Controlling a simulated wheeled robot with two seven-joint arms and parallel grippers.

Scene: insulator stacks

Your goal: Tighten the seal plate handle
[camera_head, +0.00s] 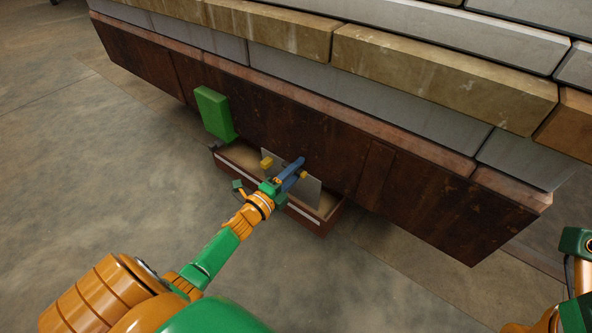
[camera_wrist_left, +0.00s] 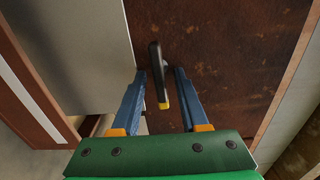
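The handle (camera_wrist_left: 157,68) is a black bar with a yellow end, at the plate's right edge in that view. My left gripper (camera_head: 292,172) reaches the plate. In the left wrist view its two blue fingers (camera_wrist_left: 160,88) stand on either side of the handle, open, with small gaps to it.
A brown open tray (camera_head: 322,225) juts out below the plate. A green block (camera_head: 214,113) sits on the wall to the left. Rows of grey and tan blocks (camera_head: 440,75) lie above. The concrete floor in front is clear.

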